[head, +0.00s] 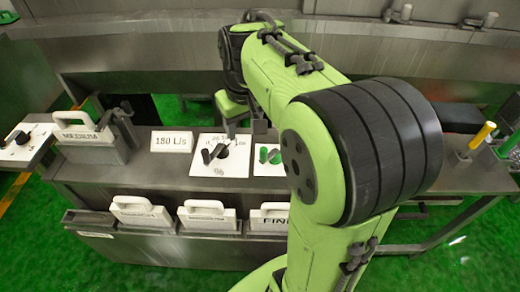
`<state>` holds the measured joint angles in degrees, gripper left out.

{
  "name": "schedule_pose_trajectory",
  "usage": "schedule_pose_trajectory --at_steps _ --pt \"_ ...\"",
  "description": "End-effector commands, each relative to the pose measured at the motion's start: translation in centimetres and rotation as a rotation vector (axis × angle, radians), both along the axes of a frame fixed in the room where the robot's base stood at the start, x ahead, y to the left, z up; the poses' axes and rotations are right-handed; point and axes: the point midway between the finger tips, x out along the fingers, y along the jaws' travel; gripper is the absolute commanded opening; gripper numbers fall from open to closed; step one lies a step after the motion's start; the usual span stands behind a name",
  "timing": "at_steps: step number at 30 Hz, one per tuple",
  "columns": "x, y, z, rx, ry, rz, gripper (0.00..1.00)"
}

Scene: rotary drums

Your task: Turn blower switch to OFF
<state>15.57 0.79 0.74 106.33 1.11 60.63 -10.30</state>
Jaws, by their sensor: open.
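A white panel (221,168) with a black rotary knob (216,152) stands on the grey console, its small lettering too small to read. Beside it on the right, a second white panel (267,169) carries a green knob (268,155), partly hidden by my arm. I cannot tell which knob is the blower switch. My gripper (244,126) is open and empty, just above and behind these two panels. It appears apart from both knobs.
A "180 L/s" sign (171,141) and a handled "MEDIUM" plate (83,132) stand left on the console (165,177). Another black-knob panel (24,144) is at far left. Handled plates (207,217) fill the front rack. A yellow-topped lever (482,136) is at right.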

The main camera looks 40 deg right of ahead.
Motion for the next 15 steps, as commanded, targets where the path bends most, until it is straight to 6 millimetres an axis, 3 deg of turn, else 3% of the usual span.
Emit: schedule_pose_trajectory --at_steps 6,9,15 --pt "6.2 -7.3 -5.9 0.037 0.131 -0.053 0.54" --pt "7.7 -10.2 -8.8 0.057 0.174 -0.069 0.54" --pt "8.5 -12.1 -11.3 0.073 0.203 -0.078 0.54"
